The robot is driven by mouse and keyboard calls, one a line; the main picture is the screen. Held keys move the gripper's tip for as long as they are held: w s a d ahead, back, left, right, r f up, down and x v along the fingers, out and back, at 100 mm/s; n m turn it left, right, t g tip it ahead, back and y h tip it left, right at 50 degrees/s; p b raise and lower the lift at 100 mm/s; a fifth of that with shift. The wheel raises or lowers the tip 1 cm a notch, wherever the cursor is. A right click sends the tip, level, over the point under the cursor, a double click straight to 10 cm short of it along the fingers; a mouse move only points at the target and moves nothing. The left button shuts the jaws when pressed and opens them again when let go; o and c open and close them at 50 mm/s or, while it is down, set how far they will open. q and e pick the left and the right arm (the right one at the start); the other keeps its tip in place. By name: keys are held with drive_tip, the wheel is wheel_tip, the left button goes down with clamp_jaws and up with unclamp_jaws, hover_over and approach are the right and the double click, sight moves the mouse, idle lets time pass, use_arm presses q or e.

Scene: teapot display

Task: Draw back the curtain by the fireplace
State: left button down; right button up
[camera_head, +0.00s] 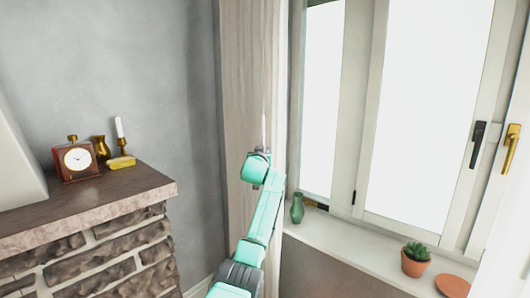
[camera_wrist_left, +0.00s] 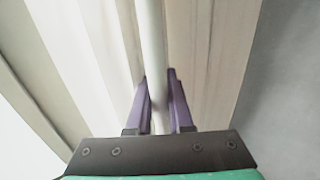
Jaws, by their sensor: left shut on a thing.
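The pale beige curtain (camera_head: 245,70) hangs in narrow folds between the grey wall and the window. It fills much of the left wrist view (camera_wrist_left: 210,55). A thin white rod (camera_wrist_left: 151,45) hangs in front of the curtain; a short piece of it shows above my left gripper in the head view (camera_head: 263,128). My left gripper (camera_wrist_left: 160,105) has its purple fingers on either side of the rod and is shut on it. In the head view my own arm and wrist mostly hide the left gripper (camera_head: 262,151). My right gripper is not in view.
The stone fireplace (camera_head: 95,212) stands at the left, with a clock (camera_head: 77,160), brass vase (camera_head: 101,148) and candle (camera_head: 120,130) on it. The windowsill (camera_head: 345,240) at the right bears a green vase (camera_head: 297,208) and a potted plant (camera_head: 415,260). The window (camera_head: 425,100) is uncovered.

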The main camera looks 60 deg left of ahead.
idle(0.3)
use_arm(q)
drive_tip(key=c, duration=0.8)
unclamp_jaws()
drive_tip(key=b+v, duration=0.5)
drive_tip(key=v, duration=0.9)
drive_tip(key=shift+s+d+b, duration=0.2)
drive_tip(key=shift+d+b, duration=0.05)
drive_tip(key=shift+b, duration=0.05)
